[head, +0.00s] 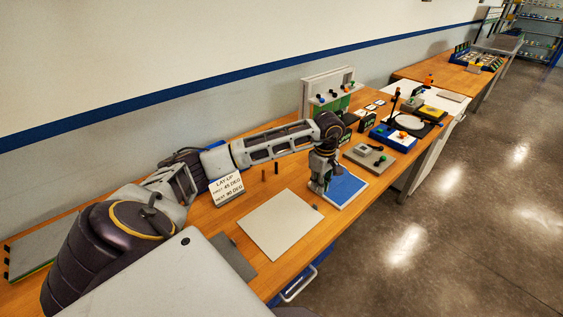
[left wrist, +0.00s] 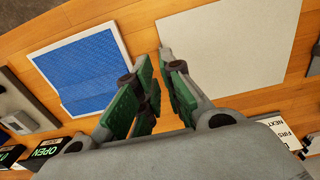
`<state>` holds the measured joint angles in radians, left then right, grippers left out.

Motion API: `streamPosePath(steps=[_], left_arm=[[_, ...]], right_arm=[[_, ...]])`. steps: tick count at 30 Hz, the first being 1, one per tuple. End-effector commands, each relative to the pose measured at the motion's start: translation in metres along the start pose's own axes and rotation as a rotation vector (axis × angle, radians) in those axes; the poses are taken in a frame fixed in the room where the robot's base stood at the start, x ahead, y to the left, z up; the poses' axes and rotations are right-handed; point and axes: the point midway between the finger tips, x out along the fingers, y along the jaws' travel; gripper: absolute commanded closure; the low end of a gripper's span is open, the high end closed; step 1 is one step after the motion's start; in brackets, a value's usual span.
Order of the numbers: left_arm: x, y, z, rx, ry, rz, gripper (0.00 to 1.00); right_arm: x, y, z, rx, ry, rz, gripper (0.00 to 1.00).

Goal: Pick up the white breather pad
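A pale, off-white square sheet (head: 276,224) lies flat on the wooden bench; it also shows in the left wrist view (left wrist: 232,45). A blue rectangle (head: 347,187) lies on a white square that shows as a border around it in the left wrist view (left wrist: 122,38). I cannot tell for certain which white piece is the breather pad. My left gripper (head: 319,189) points down above the bench, between the pale sheet and the blue-and-white square. In the left wrist view its green-padded fingers (left wrist: 155,65) are apart with nothing between them. My right gripper is not in view.
A lay-up sign (head: 227,188) stands behind the pale sheet, and two short pegs stand near it. A blue tray (head: 393,138) and a white upright frame (head: 328,88) stand farther back.

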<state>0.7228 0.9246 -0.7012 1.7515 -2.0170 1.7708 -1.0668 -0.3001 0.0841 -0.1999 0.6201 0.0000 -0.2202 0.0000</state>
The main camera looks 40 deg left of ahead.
Motion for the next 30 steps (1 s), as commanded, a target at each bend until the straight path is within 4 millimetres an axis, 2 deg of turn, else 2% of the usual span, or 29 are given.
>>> streamPosePath(steps=[6,12,30], left_arm=[[0.028,-0.001,0.0,-0.001,-0.002,-0.003,0.9],[0.046,0.0,0.0,-0.001,-0.002,-0.001,0.9],[0.056,-0.001,0.001,0.0,-0.001,-0.001,0.9]], right_arm=[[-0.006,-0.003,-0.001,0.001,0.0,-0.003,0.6],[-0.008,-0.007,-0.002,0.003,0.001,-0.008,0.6],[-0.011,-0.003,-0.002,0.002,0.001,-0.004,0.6]])
